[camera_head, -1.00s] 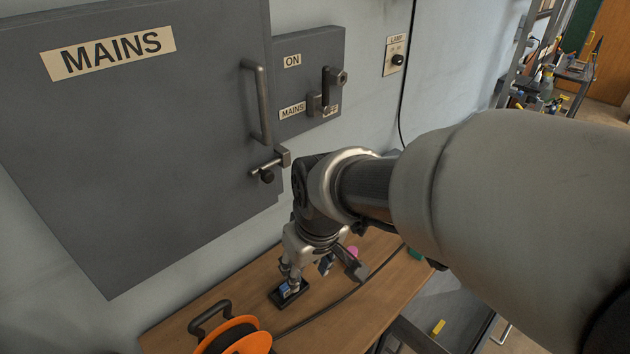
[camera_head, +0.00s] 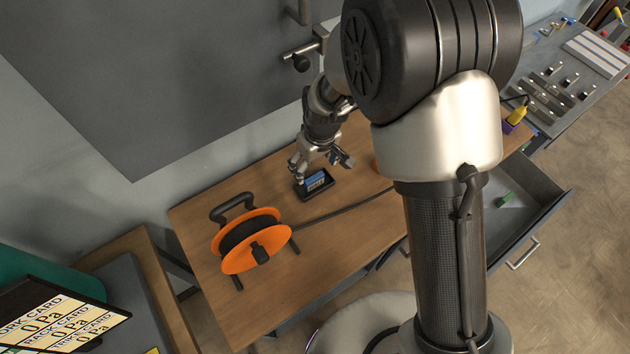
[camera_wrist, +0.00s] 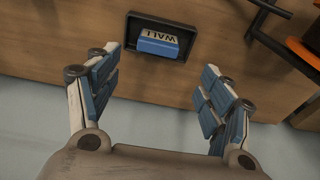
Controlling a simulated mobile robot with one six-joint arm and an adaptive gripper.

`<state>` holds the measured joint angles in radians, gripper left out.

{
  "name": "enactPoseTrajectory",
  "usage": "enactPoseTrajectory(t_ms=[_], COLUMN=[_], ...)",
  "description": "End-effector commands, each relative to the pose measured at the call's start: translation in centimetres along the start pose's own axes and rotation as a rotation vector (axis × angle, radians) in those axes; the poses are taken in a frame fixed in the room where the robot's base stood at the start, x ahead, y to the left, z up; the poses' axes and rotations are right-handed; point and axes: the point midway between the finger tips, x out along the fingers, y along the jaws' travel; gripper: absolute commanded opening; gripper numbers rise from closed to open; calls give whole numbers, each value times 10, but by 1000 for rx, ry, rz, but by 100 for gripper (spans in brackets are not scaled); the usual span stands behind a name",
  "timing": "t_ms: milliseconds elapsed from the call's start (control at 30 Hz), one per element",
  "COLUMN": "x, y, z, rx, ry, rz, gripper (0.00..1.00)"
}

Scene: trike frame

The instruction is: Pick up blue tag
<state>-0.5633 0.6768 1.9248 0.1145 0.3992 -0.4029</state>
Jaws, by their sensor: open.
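The blue tag (camera_wrist: 158,43) lies in a small black tray (camera_wrist: 135,61) on the wooden table. Its pale label reads "WALL" in the wrist view. The tag also shows in the head view (camera_head: 316,180), in the same tray (camera_head: 324,191). My gripper (camera_wrist: 160,68) is open and empty, with its blue-padded fingers spread apart on either side below the tray in the wrist view. In the head view my gripper (camera_head: 318,168) is just above and behind the tag. The tag is not between the finger pads.
An orange cable reel (camera_head: 262,262) with a black handle stands left of the tray, its black cable (camera_head: 345,208) running right across the wooden table (camera_head: 300,290). A grey wall cabinet (camera_head: 140,90) hangs behind. An open drawer (camera_head: 515,215) lies at the right.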

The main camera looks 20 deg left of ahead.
Motion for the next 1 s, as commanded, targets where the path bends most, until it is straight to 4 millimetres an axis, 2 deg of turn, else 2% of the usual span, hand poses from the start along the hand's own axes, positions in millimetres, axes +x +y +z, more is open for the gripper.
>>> enactPoseTrajectory(t_ms=[33,100,400,700,967,1000], x=[12,21,38,81,83,83], y=[0,0,1,4,4,4], z=[1,1,2,7,6,6], rx=[0,-1,-1,0,-1,-1], ry=[-3,-1,-1,0,1,1], rz=[-1,0,0,0,0,0], gripper=[73,73,73,73,73,71])
